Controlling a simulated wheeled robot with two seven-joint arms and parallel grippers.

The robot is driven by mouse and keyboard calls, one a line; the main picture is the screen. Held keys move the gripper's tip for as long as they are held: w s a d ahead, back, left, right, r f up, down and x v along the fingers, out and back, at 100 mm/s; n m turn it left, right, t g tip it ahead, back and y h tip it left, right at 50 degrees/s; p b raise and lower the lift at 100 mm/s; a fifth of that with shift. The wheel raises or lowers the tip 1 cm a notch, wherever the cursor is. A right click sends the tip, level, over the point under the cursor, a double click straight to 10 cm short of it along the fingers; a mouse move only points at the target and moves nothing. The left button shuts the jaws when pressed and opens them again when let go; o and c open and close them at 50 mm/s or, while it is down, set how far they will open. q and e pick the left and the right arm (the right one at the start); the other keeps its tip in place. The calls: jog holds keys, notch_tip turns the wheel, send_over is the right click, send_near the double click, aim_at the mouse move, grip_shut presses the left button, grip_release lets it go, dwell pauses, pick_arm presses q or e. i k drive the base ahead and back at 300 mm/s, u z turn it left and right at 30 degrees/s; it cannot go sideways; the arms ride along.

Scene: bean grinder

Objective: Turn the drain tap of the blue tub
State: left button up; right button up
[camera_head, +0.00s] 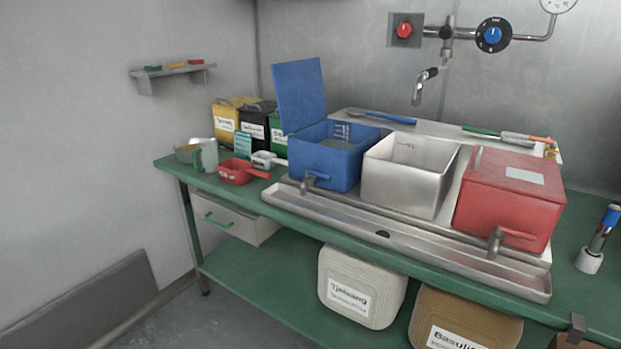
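The blue tub (326,162) stands on the left of a row of three tubs at the back of the green bench. Its blue lid (300,93) is raised upright, and some contents show low inside. A grey metal drain tap (309,183) sits at the tub's lower front left, above a long metal drip trough (390,232). I cannot tell whether the tap is open or closed. Neither of my grippers is in view.
A pale open tub (409,178) and a lidded red tub (509,196) with its own tap (495,242) stand to the right. Red (236,171) and white (263,158) scoops lie left of the blue tub. A faucet (426,80) hangs above. Containers (360,287) sit on the lower shelf.

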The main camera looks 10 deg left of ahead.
aim_at(321, 176)
jog(key=u, duration=0.3)
jog(key=i, duration=1.1)
jog(key=z, duration=0.15)
jog(key=k, duration=0.5)
jog(key=u, duration=1.9)
jog(key=i, duration=1)
jog(key=z, duration=0.25)
